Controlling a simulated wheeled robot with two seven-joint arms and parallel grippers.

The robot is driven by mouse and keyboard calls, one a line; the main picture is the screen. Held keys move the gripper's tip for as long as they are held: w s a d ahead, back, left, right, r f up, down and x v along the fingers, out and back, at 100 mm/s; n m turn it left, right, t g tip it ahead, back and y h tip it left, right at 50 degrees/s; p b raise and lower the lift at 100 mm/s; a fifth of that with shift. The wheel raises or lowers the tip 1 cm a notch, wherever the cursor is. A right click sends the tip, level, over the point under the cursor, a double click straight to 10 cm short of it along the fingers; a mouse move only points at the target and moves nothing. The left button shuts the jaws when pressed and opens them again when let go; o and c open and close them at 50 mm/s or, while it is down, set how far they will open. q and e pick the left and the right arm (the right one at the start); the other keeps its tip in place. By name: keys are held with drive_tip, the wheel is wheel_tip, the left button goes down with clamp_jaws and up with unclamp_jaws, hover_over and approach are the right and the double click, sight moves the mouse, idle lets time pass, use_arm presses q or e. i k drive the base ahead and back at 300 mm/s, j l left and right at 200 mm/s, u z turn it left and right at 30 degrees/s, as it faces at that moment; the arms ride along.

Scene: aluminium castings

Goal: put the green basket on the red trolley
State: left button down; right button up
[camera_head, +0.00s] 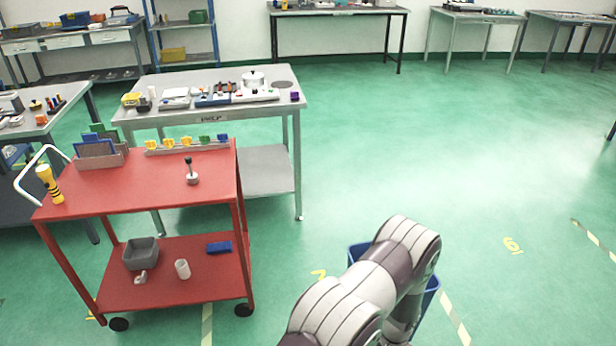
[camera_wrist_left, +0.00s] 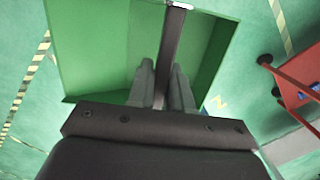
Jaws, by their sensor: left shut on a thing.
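The green basket (camera_wrist_left: 90,50) fills the upper middle of the left wrist view. Its dark handle bar (camera_wrist_left: 173,45) runs up between the grey fingers of my left gripper (camera_wrist_left: 163,78), which is shut on it. The basket's inside looks empty where it shows. I cannot make out the basket in the head view, where an arm of mine covers the lower middle. The red trolley (camera_head: 205,178) stands at the left of the head view, apart from that arm. Part of it shows at the right edge of the left wrist view (camera_wrist_left: 296,92). My right gripper is not in view.
The trolley top holds a yellow torch (camera_head: 49,183), a file holder (camera_head: 102,158), a joystick-like part (camera_head: 192,177) and a rack (camera_head: 187,146). Its middle front is bare. A grey workbench (camera_head: 220,115) stands behind. A blue container (camera_head: 432,290) shows partly behind my arm. Green floor is open at right.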

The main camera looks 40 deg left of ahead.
sight(124, 189)
drive_tip(key=k+j+u, duration=0.15)
drive_tip(key=j, duration=0.6)
drive_tip(key=k+j+u, duration=0.1)
drive_tip(key=j, duration=0.65)
drive_tip(key=k+j+u, duration=0.15)
drive_tip(key=j, duration=0.6)
drive_tip(key=k+j+u, duration=0.1)
drive_tip(key=j, duration=0.65)
